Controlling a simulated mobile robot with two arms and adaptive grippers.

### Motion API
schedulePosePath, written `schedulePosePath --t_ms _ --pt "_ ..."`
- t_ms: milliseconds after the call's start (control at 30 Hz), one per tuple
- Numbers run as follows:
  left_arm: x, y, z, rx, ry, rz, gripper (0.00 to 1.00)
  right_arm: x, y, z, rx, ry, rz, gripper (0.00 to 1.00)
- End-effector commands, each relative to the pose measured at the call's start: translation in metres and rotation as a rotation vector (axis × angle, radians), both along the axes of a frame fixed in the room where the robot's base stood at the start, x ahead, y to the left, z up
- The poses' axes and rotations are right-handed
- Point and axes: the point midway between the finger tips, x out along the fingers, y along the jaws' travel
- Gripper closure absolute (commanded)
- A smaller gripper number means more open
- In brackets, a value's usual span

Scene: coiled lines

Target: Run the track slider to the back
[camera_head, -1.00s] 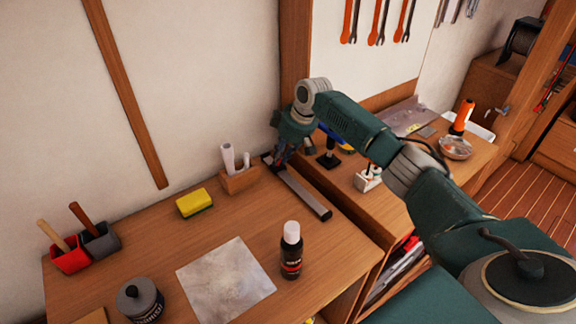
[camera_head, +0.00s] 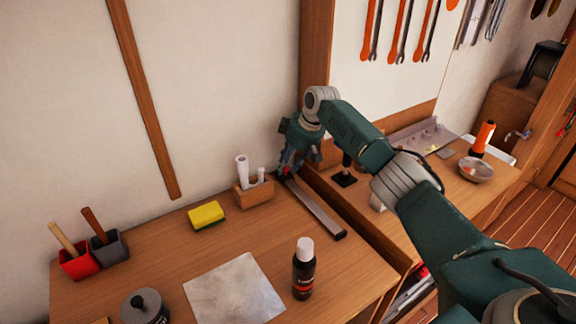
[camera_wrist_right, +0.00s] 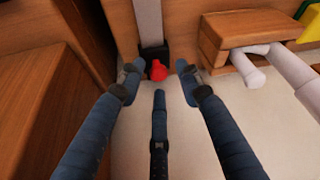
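The track (camera_head: 318,212) is a grey metal rail with dark ends, lying on the wooden bench along its right side. In the right wrist view the rail (camera_wrist_right: 148,18) runs down to a black block with a red knob (camera_wrist_right: 158,70) at its back end. Whether the block is the slider alone or also covers the end stop, I cannot tell. My right gripper (camera_head: 287,170) is over that back end. In the wrist view its fingers (camera_wrist_right: 159,80) are spread, with the red knob between the tips and no clear grip on it. My left gripper is not in view.
A wooden holder with white rolls (camera_head: 254,193) stands close left of the track's back end. The wall is just behind.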

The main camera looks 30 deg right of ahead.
Motion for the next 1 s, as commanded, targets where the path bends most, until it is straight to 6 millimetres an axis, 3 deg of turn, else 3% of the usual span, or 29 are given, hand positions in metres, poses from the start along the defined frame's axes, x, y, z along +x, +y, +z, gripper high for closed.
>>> schedulePosePath --t_ms 367,800,1000 --pt "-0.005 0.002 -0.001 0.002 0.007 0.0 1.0 -0.004 -0.003 0.005 -0.001 0.004 -0.001 0.63" --pt "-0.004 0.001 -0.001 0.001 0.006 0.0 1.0 -0.033 -0.017 0.085 -0.002 0.0 -0.002 0.63" --pt "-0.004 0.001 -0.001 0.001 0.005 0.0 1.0 -0.041 -0.02 0.106 -0.001 0.002 0.0 0.63"
